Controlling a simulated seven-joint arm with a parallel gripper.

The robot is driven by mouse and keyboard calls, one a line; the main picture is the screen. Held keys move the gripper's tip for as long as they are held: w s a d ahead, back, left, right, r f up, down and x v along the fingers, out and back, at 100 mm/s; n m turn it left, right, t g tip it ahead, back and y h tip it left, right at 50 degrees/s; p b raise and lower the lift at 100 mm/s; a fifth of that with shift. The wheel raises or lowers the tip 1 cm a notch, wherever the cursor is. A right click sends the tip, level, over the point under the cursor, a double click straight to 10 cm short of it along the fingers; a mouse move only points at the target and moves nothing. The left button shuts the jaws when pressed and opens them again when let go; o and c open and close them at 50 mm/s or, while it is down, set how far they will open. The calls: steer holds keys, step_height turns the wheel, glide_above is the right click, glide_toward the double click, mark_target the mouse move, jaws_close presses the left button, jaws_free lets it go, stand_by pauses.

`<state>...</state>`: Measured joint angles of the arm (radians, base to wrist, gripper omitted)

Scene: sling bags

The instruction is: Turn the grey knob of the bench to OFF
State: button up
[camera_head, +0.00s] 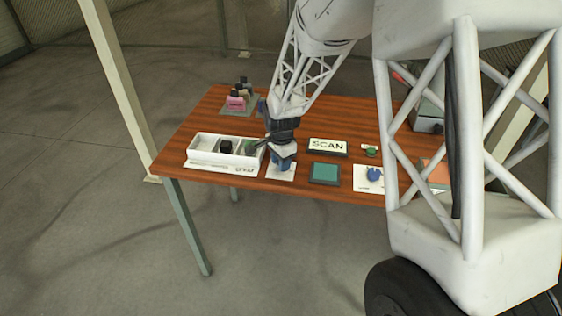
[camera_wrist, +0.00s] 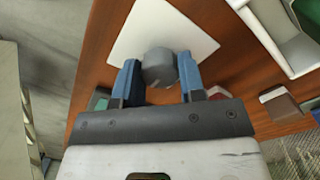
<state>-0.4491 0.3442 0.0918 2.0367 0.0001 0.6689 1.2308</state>
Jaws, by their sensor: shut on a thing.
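The grey knob (camera_wrist: 160,66) stands on a white square plate (camera_wrist: 190,32) in the wrist view. My gripper (camera_wrist: 159,74) has one blue finger on each side of it, closed on it. No OFF mark or other lettering is readable on the plate. In the head view my gripper (camera_head: 281,163) reaches down onto the white plate (camera_head: 290,175) near the front edge of the wooden bench (camera_head: 200,120). There the knob is hidden by the gripper, and its pointing direction cannot be told.
Left of the gripper is a white compartment tray (camera_head: 206,154) with dark and green items. To the right are a SCAN sign (camera_head: 327,147), a teal pad (camera_head: 324,172) and a blue knob (camera_head: 374,174) on its own plate. Small coloured items (camera_head: 237,103) stand at the back left.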

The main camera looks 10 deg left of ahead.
steer(key=shift+n, duration=0.3)
steer(key=n, duration=0.8)
steer(key=shift+n, duration=0.3)
steer(key=n, duration=0.4)
steer(key=shift+n, duration=0.3)
steer(key=n, duration=0.4)
steer(key=o, duration=0.9)
steer(key=shift+o, duration=0.2)
steer(key=shift+r, duration=0.1)
